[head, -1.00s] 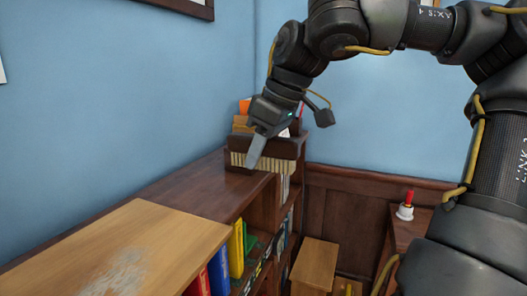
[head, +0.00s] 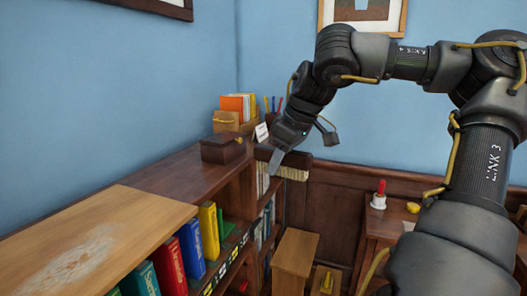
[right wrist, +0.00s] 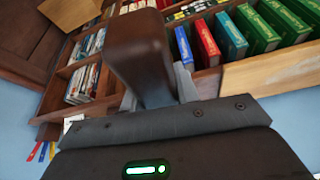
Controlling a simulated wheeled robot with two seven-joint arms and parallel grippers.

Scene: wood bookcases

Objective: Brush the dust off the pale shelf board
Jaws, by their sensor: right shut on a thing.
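The pale shelf board (head: 120,215) lies at the lower left on the bookcase, with a whitish dust patch (head: 72,262) on its top. My right gripper (head: 275,165) is shut on a brush (head: 292,173) with a dark wooden body and pale bristles. The brush is held in the air at the far right end of the bookcase, apart from the board. In the right wrist view its dark brown handle (right wrist: 138,50) rises between the grey fingers. The board's light edge (right wrist: 275,72) also shows there. My left gripper is not in view.
A dark box (head: 222,150) and an organizer with folders (head: 237,108) stand on the dark bookcase top (head: 175,172). Coloured books (head: 190,248) fill the shelf below.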

